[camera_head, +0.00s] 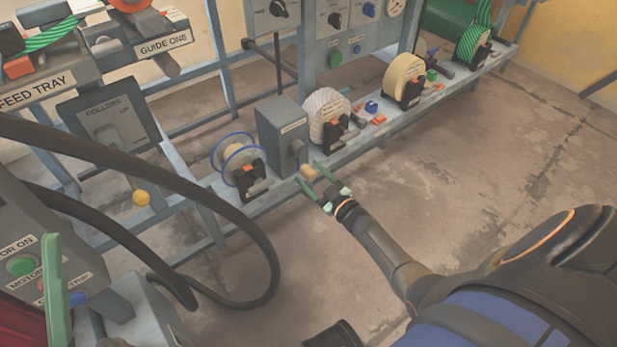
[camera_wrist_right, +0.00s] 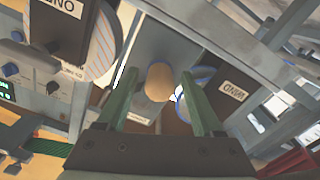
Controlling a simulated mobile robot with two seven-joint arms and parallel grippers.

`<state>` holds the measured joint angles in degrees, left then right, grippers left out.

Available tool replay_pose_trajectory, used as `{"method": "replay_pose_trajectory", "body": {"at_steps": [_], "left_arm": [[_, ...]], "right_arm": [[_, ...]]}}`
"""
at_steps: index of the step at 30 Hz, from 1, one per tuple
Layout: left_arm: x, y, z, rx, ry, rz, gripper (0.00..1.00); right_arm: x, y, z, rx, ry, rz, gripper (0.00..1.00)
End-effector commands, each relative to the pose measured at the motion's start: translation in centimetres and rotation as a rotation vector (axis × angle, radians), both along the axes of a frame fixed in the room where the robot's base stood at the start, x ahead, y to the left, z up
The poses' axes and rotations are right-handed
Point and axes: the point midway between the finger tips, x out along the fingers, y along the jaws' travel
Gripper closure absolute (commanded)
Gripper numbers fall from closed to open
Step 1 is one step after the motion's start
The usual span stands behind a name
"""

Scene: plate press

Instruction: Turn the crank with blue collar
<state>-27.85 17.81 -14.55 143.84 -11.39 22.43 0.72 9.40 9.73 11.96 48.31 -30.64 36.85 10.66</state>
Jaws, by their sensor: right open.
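A crank with a tan wooden knob (camera_head: 307,172) sticks out from a grey box (camera_head: 282,130) on the low rail. My right gripper (camera_head: 325,184) is open, with its green fingers close to the knob. In the right wrist view the knob (camera_wrist_right: 159,81) shows between the two open fingers (camera_wrist_right: 160,100), with a gap on either side. My left gripper's green finger (camera_head: 53,285) shows at the lower left, mostly cut off by the frame.
A spool with blue rims (camera_head: 228,152) stands left of the grey box, and a striped roll (camera_head: 327,112) stands right of it. A cream roll (camera_head: 402,78) is further along the rail. A thick black hose (camera_head: 200,187) loops across the left. The floor at right is clear.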

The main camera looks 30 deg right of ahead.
Motion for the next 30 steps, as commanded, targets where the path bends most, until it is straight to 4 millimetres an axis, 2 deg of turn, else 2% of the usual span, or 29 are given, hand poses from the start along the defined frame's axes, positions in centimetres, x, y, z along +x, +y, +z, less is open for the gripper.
{"method": "replay_pose_trajectory", "body": {"at_steps": [4, 13, 30], "left_arm": [[0.02, -0.06, -0.56, 0.005, 0.001, 0.002, 0.33], [0.05, -0.09, -0.57, 0.007, 0.003, 0.003, 0.33], [0.06, -0.09, -0.56, 0.002, 0.005, 0.003, 0.33]], "right_arm": [[1.0, 0.1, -0.04, 0.001, 0.0, 0.0, 0.32], [1.11, 0.11, 0.03, 0.001, 0.001, 0.0, 0.33], [1.08, 0.1, 0.03, 0.001, 0.0, 0.0, 0.97]]}}
